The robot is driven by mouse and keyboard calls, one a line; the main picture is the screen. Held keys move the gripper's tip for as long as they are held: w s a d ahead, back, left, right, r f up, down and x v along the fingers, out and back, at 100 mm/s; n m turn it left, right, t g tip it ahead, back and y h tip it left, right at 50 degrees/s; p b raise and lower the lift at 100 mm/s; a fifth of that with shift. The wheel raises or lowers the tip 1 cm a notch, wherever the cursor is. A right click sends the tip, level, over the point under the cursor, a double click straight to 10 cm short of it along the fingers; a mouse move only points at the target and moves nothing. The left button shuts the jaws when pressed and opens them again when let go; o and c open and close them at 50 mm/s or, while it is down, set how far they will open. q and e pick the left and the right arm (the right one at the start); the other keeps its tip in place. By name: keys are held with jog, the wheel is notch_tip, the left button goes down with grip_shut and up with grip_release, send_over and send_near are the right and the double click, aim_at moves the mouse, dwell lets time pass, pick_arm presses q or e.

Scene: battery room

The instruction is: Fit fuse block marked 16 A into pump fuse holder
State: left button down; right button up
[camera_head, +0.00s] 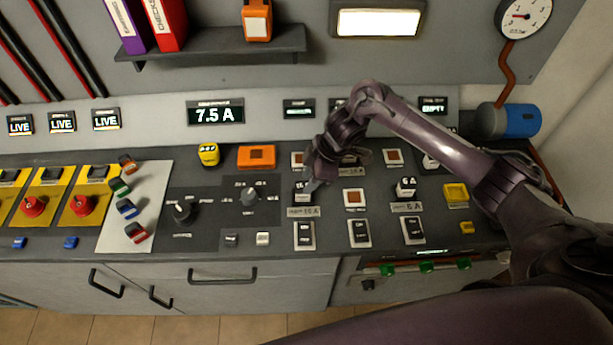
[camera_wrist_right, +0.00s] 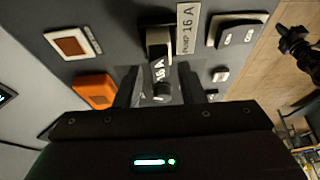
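The fuse block marked 16 A (camera_wrist_right: 158,71) shows in the right wrist view between the fingers of my right gripper (camera_wrist_right: 159,82). Grey gaps seem to show on both sides of it, so the fingers look open around it. Just beyond is a white-framed socket with a dark opening (camera_wrist_right: 158,38), beside a label reading PUMP 16 A (camera_wrist_right: 187,30). In the head view my right gripper (camera_head: 314,180) is low over this spot, above the label (camera_head: 303,212), and partly hides it. A dark shape (camera_wrist_right: 298,45) at the wrist view's right edge may be my left gripper; its fingers are unclear.
A block marked 6 A (camera_head: 405,187) stands right of the gripper. Rocker switches (camera_head: 359,234) line the panel's front. An orange block (camera_head: 256,157) and a yellow block (camera_head: 208,154) lie to the left. Coloured blocks (camera_head: 126,208) lie on a white plate (camera_head: 152,195). A display reads 7.5 A (camera_head: 215,115).

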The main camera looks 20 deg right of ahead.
jog(key=p+v, duration=0.5)
jog(key=v, duration=0.1)
jog(key=shift+r, duration=0.15)
jog(key=shift+d, duration=0.1)
dwell(0.4)
